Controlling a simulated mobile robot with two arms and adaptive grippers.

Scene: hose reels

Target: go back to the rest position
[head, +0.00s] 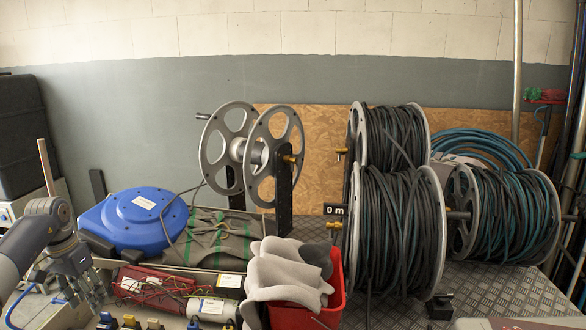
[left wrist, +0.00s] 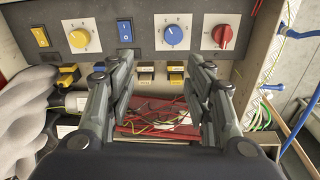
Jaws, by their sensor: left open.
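My left gripper (head: 92,289) comes in from the left at the lower left of the head view, in front of the blue reel (head: 135,220). In the left wrist view the left gripper (left wrist: 165,128) is open and empty, its two fingers apart. Between and beyond the fingers are red parts with thin loose wires (left wrist: 158,118) and a grey panel with knobs and switches (left wrist: 148,37). My right gripper is not in view.
An empty metal reel (head: 270,150) and full hose reels (head: 395,235) stand behind. The panel carries yellow (left wrist: 83,38), blue (left wrist: 173,35) and red (left wrist: 222,36) knobs.

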